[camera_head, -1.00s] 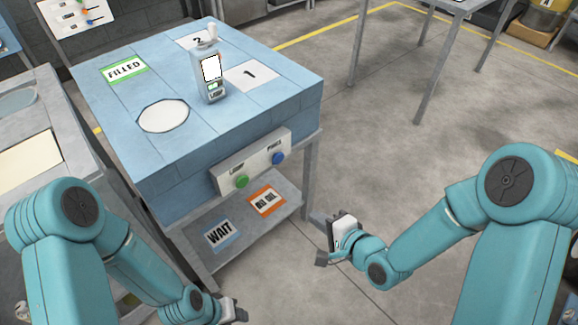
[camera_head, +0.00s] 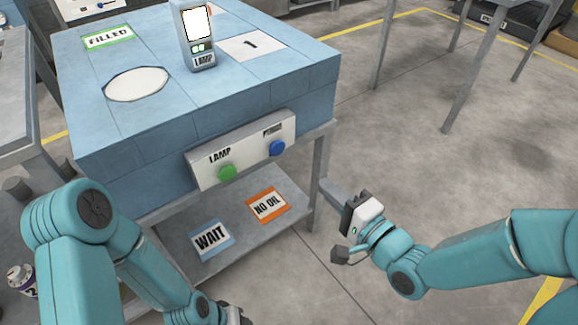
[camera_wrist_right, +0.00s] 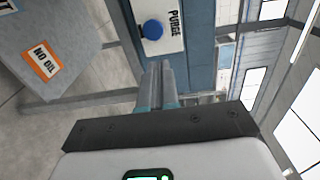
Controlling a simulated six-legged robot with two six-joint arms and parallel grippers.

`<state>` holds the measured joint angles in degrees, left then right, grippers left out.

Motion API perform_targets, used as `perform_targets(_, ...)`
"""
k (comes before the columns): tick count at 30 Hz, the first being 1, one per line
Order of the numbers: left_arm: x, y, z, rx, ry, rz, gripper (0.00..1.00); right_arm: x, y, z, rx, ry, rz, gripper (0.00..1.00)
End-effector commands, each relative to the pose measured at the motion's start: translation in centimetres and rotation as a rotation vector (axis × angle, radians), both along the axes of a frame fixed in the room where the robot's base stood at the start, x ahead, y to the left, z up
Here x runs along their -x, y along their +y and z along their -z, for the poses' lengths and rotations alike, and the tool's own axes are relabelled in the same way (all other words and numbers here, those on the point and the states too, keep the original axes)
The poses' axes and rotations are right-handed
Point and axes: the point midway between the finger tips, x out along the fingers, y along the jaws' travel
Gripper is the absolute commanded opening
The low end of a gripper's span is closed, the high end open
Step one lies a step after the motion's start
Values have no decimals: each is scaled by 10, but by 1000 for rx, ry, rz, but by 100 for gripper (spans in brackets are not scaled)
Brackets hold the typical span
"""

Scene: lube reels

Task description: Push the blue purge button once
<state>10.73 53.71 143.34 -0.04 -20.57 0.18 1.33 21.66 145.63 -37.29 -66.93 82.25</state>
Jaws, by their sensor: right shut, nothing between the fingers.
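The blue purge button (camera_head: 277,148) sits at the right end of a light control panel (camera_head: 245,150) on the front of the blue bench. It also shows in the right wrist view (camera_wrist_right: 153,29), beside the PURGE label, just beyond my fingertips. My right gripper (camera_head: 326,186) is shut and empty, below and to the right of the button, apart from it. Its closed fingers (camera_wrist_right: 163,70) point towards the panel in the right wrist view. My left gripper (camera_head: 236,316) is only partly in view at the bottom edge; its fingers cannot be made out.
A green lamp button (camera_head: 227,173) is left of the blue one. A lamp device (camera_head: 197,50) stands on the bench top (camera_head: 265,72). Below is a shelf (camera_head: 180,235) with WAIT (camera_head: 211,239) and NO OIL (camera_head: 267,205) cards.

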Motion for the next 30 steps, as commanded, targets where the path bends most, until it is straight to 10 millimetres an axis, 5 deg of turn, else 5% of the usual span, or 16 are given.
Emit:
perform_targets(7,0,0,31,0,0,-2,43,3,4,19,1,-30,-5,0)
perform_targets(20,0,0,31,0,0,-2,43,1,5,19,0,-30,-8,0)
perform_targets(30,-2,2,40,-2,-3,-9,43,-42,35,20,1,-32,-11,0)
